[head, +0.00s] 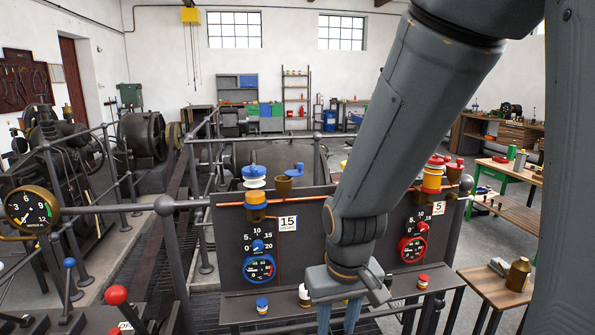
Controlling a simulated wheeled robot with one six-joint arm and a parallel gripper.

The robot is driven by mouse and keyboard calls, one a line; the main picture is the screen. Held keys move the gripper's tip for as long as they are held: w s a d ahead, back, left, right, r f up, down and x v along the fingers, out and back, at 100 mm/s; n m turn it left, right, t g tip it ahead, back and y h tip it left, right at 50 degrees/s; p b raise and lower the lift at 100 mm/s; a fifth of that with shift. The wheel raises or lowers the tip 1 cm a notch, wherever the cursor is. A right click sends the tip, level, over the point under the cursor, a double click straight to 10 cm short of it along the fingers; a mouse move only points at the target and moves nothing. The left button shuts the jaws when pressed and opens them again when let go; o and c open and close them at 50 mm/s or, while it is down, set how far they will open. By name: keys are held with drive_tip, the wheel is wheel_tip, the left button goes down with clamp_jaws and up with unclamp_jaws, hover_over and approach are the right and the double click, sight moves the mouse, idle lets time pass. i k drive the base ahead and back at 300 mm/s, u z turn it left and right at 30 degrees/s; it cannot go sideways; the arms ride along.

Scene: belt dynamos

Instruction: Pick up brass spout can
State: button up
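A brass-coloured can (518,274) with a narrower top stands upright on a small wooden table (490,287) at the lower right. I cannot make out its spout clearly. My gripper (338,318) points down at the bottom centre, in front of the panel's shelf and well to the left of the can. Its two blue fingers stand apart with a gap between them. Their tips are cut off by the bottom edge, and I see nothing held.
A dark control panel (330,222) with dials, insulators and a narrow shelf (240,308) stands ahead. A grey object (498,266) lies left of the can. Railings and a pressure gauge (30,209) are at left. A green-framed workbench (505,172) stands behind the can's table.

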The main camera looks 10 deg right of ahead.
sight(510, 274)
drive_tip(key=z, duration=1.85)
drive_tip(key=k, duration=1.3)
drive_tip(key=z, duration=0.45)
drive_tip(key=i, duration=1.25)
drive_tip(key=u, duration=0.9)
drive_tip(key=i, duration=0.5)
drive_tip(key=u, duration=0.5)
